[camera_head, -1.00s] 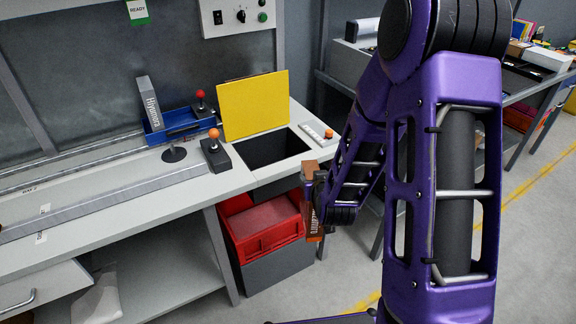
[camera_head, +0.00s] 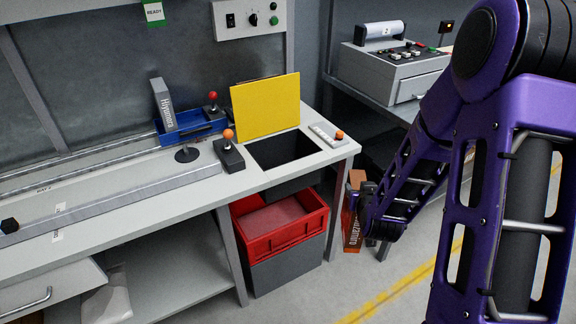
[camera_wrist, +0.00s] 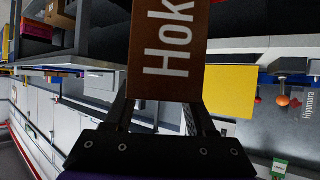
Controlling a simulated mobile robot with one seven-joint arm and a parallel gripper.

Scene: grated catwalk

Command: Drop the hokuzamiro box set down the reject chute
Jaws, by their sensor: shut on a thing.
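My gripper (camera_head: 366,200) is shut on the hokuzamiro box set (camera_head: 353,214), a brown-orange box with white lettering, held upright. The box also shows in the wrist view (camera_wrist: 168,50), with "Hok" readable between my fingers (camera_wrist: 160,118). In the head view the box is right of the bench's right end, lower than its top and apart from it. The reject chute (camera_head: 283,150) is a dark square opening in the bench top, with its yellow lid (camera_head: 265,107) raised behind it. My wrist hides part of the box.
A red bin (camera_head: 280,222) stands under the opening. A control console (camera_head: 390,70) is at the back right.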

